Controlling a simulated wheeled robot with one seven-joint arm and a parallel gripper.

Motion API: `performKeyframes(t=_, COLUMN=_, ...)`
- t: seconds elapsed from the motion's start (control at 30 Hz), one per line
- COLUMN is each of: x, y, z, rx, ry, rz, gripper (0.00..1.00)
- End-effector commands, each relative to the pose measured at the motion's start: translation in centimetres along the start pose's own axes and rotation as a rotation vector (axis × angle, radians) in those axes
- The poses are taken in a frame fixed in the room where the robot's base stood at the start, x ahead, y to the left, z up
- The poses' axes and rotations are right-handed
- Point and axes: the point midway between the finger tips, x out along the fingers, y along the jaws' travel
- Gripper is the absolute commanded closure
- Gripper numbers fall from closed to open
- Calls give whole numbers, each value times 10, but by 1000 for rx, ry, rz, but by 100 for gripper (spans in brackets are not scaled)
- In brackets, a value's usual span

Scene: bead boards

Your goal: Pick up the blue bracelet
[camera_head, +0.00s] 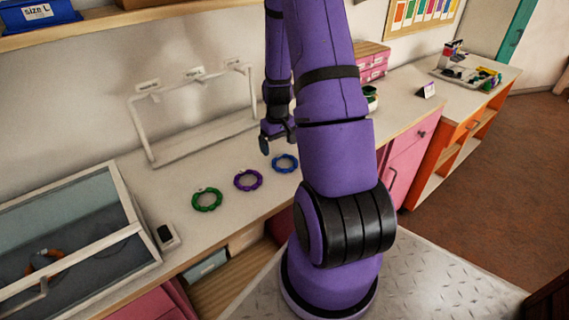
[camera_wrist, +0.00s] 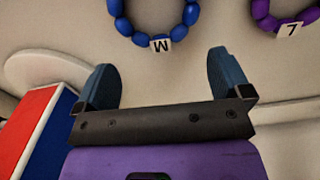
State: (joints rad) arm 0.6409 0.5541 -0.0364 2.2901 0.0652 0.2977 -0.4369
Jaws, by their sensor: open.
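The blue bracelet (camera_head: 285,163) lies flat on the pale counter, at the right end of a row of three. In the wrist view the blue bracelet (camera_wrist: 152,30) is cut off by the top edge and bears a white tag with a letter like M. My gripper (camera_head: 277,142) is above the counter near the blue bracelet. In the wrist view my gripper (camera_wrist: 164,78) has its two fingers wide apart with nothing between them. The bracelet lies beyond the fingertips, apart from them.
A purple bracelet (camera_head: 248,180) and a green bracelet (camera_head: 207,200) lie to the left. A white rack (camera_head: 150,130) with labels stands behind. A glass-lidded case (camera_head: 75,235) holds an orange ring at left. A small dark-faced device (camera_head: 166,237) sits beside the case. A red, white and blue item (camera_wrist: 38,125) is near the gripper.

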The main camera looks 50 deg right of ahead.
Motion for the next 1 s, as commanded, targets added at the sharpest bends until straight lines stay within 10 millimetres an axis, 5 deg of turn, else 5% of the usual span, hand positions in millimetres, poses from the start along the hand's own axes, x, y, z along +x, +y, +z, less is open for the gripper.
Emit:
performKeyframes(t=0.3, x=36, y=-2, z=-2, rx=0, ry=-2, rz=-1, gripper=4)
performKeyframes(t=0.6, x=39, y=-2, z=-2, rx=0, ry=0, rz=0, gripper=4)
performKeyframes(t=0.83, x=39, y=-2, z=-2, rx=0, ry=0, rz=0, gripper=56)
performKeyframes(t=1.0, x=38, y=-2, z=-2, rx=0, ry=0, rz=0, gripper=57)
